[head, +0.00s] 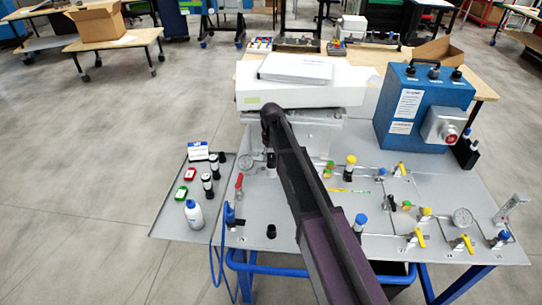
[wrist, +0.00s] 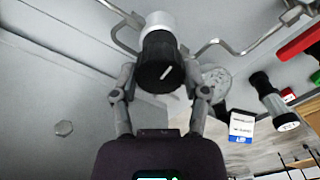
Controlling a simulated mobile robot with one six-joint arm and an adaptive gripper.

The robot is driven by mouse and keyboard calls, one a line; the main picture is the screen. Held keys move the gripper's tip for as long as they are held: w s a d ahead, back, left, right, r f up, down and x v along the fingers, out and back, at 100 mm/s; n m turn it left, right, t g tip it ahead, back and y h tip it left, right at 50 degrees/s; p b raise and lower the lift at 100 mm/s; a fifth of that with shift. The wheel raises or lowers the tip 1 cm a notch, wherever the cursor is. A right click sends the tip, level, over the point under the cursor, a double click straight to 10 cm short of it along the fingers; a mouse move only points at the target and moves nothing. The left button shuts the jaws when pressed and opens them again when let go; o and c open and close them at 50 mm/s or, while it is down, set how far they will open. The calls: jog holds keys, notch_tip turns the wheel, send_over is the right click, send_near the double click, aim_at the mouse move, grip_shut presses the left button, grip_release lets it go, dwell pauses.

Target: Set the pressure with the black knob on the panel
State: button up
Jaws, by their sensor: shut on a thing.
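The black knob (wrist: 155,70) shows in the wrist view with a white pointer line on its face and a white and silver body behind it. The two fingers of my gripper (wrist: 159,78) stand on either side of the knob and are shut on it. A round pressure gauge (wrist: 217,82) sits just right of the knob, partly behind a finger. In the head view the gauge (head: 246,162) is on the grey panel (head: 215,235), left of my arm. My arm covers much of the middle there, and I cannot clearly make out the gripper's fingers.
Bent metal tubes run beside the knob. A red valve handle (head: 239,181), a white bottle (head: 194,214) and black-and-white cylinders (head: 207,186) stand left of my arm. Several yellow-handled valves are to its right. A blue box (head: 425,105) and a white instrument (head: 300,93) stand at the back.

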jog(key=shift+m, duration=1.3)
jog(key=o, duration=1.1)
jog(key=shift+o, duration=0.2)
jog(key=shift+n, duration=0.4)
